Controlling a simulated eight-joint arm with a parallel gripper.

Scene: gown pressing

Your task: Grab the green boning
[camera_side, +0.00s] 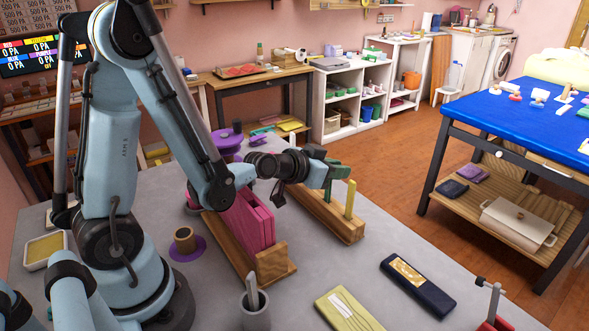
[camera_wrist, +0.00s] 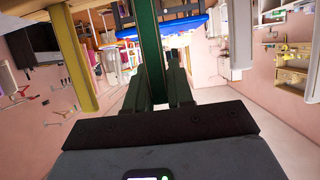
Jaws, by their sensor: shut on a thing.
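The green boning (camera_wrist: 149,45) is a dark green upright strip in the middle of the wrist view. My gripper (camera_wrist: 158,90) has a finger on each side of it and is shut on it. In the side view my gripper (camera_side: 338,171) is above a wooden rack (camera_side: 340,227), and the green boning (camera_side: 327,188) shows just below the fingers. Whether its lower end still sits in the rack I cannot tell. A yellow strip (camera_side: 350,199) stands upright in the same rack, close beside the green one.
Pink panels (camera_side: 255,226) stand in a wooden holder left of the rack. A dark blue case (camera_side: 418,286), a yellow booklet (camera_side: 348,311) and a grey cup (camera_side: 254,309) are on the grey table. A red clamp (camera_side: 492,308) is at the front right. Purple spools (camera_side: 228,141) stand behind.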

